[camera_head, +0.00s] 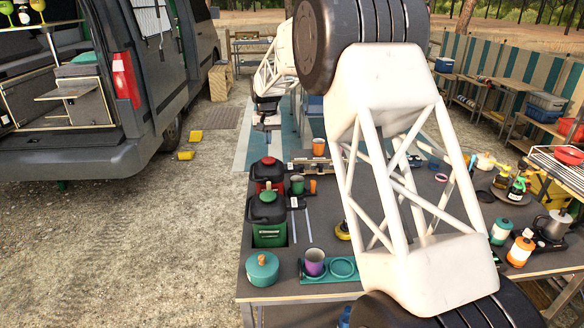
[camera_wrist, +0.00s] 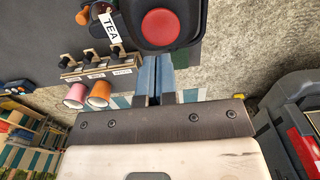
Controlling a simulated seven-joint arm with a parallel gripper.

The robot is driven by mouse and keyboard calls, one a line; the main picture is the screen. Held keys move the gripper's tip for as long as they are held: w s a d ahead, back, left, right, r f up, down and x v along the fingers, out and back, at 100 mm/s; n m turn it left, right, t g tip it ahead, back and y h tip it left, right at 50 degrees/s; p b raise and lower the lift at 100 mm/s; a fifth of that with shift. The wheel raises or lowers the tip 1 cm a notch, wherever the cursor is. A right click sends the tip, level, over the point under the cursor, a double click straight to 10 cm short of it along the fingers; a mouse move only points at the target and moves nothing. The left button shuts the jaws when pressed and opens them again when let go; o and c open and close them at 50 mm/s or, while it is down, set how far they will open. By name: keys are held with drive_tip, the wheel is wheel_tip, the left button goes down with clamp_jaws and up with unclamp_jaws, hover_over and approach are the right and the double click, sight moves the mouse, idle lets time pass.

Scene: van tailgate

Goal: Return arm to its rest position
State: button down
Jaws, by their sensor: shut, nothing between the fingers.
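My arm shows large in the camera_head view, with a white truss link (camera_head: 395,160) crossing the right half of the picture. It reaches up and over to the left. My gripper (camera_head: 267,127) hangs at the far end, small, beyond the table's far edge and clear of the canisters. In the camera_wrist view the gripper's dark and pale body fills the bottom, with its short fingers (camera_wrist: 155,99) close together at its upper edge. The gripper is shut and empty. A canister with a red lid (camera_wrist: 160,22) lies ahead of it in that view.
The dark table (camera_head: 300,270) holds a green canister (camera_head: 268,220), a red canister (camera_head: 268,172), a teal pot (camera_head: 262,268) and a purple mug (camera_head: 315,262). Gas cartridges (camera_head: 520,250) stand at right. The van (camera_head: 90,130) is at left, with open gravel between.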

drive_tip(key=s+d+r, duration=0.5)
drive_tip(key=s, duration=0.6)
drive_tip(key=s+d+r+t, duration=0.1)
drive_tip(key=s+d+r, duration=0.35)
drive_tip(key=s, duration=0.55)
drive_tip(key=s+d+r, duration=0.4)
drive_tip(key=s+d, duration=0.1)
drive_tip(key=s, duration=0.6)
drive_tip(key=s+d+f, duration=0.2)
drive_tip(key=s, duration=0.8)
drive_tip(key=s+d+f+t, duration=0.1)
drive_tip(key=s+d+f, duration=0.1)
drive_tip(key=s, duration=0.9)
drive_tip(key=s+d+f, duration=0.2)
drive_tip(key=s+f, duration=0.1)
drive_tip(key=s, duration=0.8)
drive_tip(key=shift+s+d+t, duration=0.15)
drive_tip(key=shift+s+t, duration=0.05)
drive_tip(key=shift+t, duration=0.1)
